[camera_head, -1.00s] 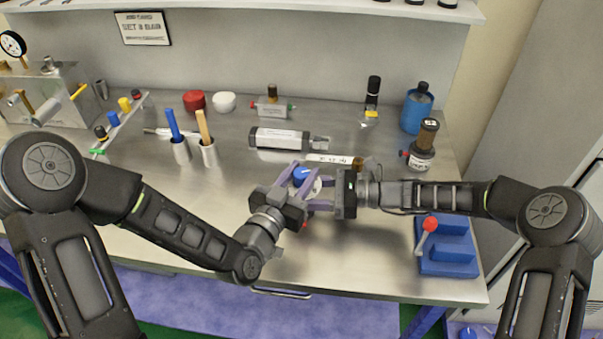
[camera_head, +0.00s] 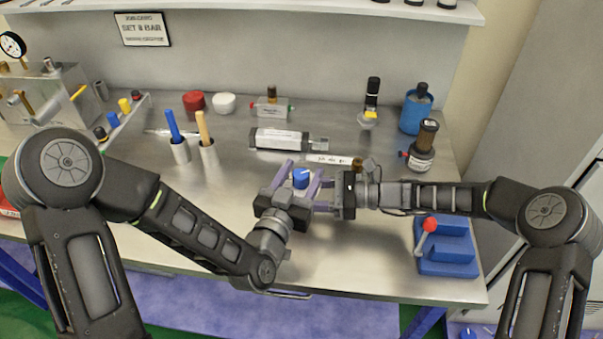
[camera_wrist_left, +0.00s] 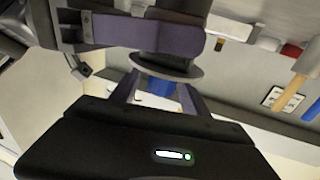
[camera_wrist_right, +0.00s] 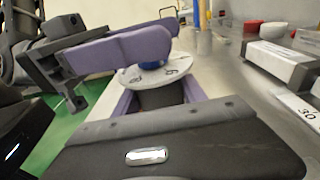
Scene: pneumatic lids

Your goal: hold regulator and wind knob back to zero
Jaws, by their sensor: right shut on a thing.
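The regulator's blue knob (camera_head: 301,178) faces up above the middle of the bench. It also shows in the left wrist view (camera_wrist_left: 161,86). My left gripper (camera_head: 304,169) has its purple fingers on either side of the knob, with a gap visible, so it looks open around it. My right gripper (camera_head: 319,189) comes in from the right and is shut on the regulator's dark body (camera_wrist_right: 162,97), below the pale round dial (camera_wrist_right: 150,75) seen in the right wrist view. A left finger crosses in front of the knob there. The body is mostly hidden in the head view.
A grey cylinder (camera_head: 278,139) and a white label strip (camera_head: 328,159) lie behind the grippers. Two cups with blue and tan handles (camera_head: 180,150) stand left. A blue fixture with a red-balled lever (camera_head: 447,250) stands front right. The front middle bench is bare.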

